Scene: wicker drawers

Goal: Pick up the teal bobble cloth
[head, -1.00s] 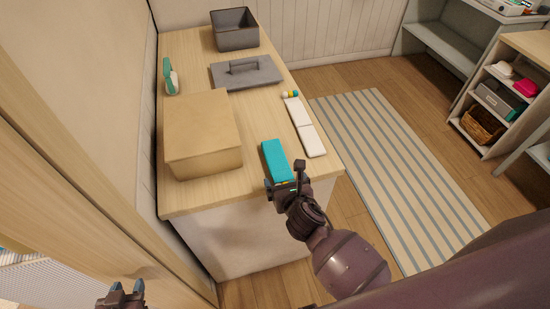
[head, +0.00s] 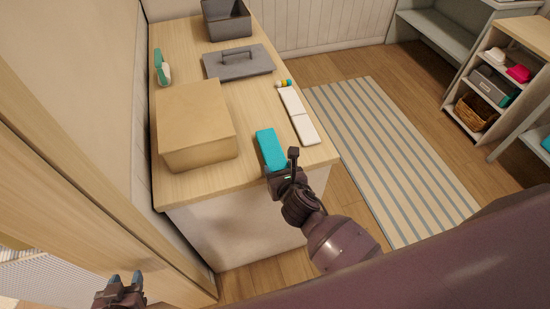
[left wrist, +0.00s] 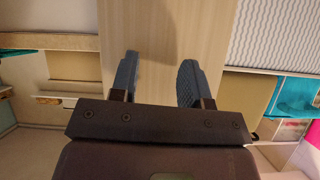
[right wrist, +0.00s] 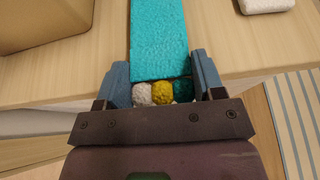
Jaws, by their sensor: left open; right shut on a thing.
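The teal bobble cloth (head: 270,148) is a flat teal strip at the counter's front right edge. In the right wrist view the cloth (right wrist: 158,38) runs away from the fingers, with white, yellow and dark teal bobbles (right wrist: 162,93) at its near end. My right gripper (head: 281,171) is shut on this bobbled end, one finger on each side in the right wrist view (right wrist: 163,90). Whether the cloth is clear of the counter I cannot tell. My left gripper (head: 125,281) is open and empty at the lower left, away from the counter; its fingers show in the left wrist view (left wrist: 157,82).
On the wooden counter (head: 205,186) stand a tan box (head: 195,120), a grey lid with a handle (head: 238,64), a grey bin (head: 226,22), a teal and white item (head: 161,68) and a white cloth with bobbles (head: 297,115). A striped rug (head: 385,150) lies at the right.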

